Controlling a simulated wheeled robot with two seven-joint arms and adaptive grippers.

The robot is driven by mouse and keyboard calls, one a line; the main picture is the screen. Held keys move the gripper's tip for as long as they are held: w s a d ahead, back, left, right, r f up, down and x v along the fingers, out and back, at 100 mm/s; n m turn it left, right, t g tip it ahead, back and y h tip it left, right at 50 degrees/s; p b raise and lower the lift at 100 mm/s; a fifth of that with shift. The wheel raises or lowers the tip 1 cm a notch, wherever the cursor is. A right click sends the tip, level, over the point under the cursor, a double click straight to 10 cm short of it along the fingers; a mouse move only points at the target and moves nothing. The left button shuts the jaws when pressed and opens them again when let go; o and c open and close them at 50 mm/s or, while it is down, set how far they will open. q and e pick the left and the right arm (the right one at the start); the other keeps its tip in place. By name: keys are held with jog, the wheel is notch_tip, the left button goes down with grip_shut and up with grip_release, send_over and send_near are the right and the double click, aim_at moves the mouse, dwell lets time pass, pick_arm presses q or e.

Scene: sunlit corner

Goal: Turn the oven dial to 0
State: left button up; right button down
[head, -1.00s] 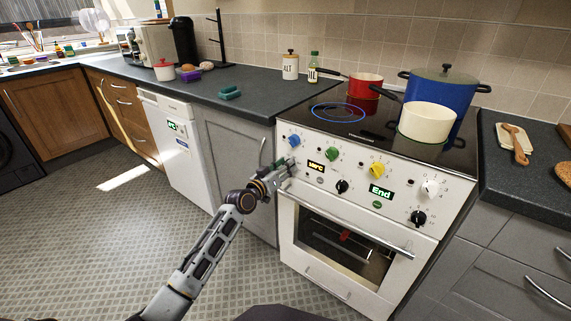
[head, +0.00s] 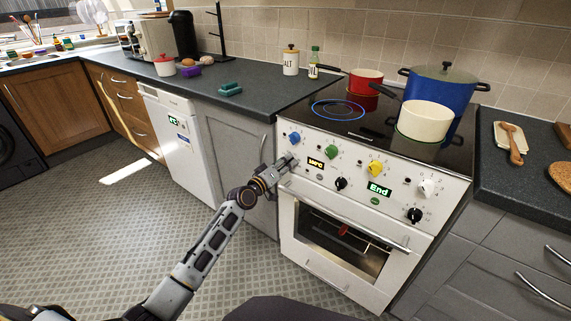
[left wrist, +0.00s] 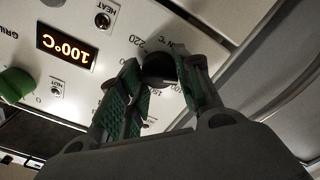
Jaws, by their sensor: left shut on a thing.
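My left gripper (head: 286,166) is at the left end of the white oven control panel (head: 395,186). In the left wrist view its green-padded fingers (left wrist: 160,88) are shut on a black oven dial (left wrist: 158,66), one finger on each side. Printed numbers such as 220 and 150 show around the dial. Its pointer is hidden by the fingers, and in the head view the gripper covers it. The orange oven display (left wrist: 67,46) beside it reads 100°C, upside down in the wrist view. My right gripper is not in view.
Blue (head: 294,138), green (head: 331,152), yellow (head: 375,168) and white (head: 427,187) knobs line the panel, with black knobs below. The oven door handle (head: 350,222) runs under it. A red pot (head: 365,90), blue pot (head: 445,90) and cream pan (head: 424,120) stand on the hob.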

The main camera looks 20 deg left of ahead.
pick_arm(q)
jog(key=o, duration=1)
jog(key=shift+s+a, duration=0.1)
jog(key=shift+s, duration=0.05)
jog(key=shift+v, duration=5.85)
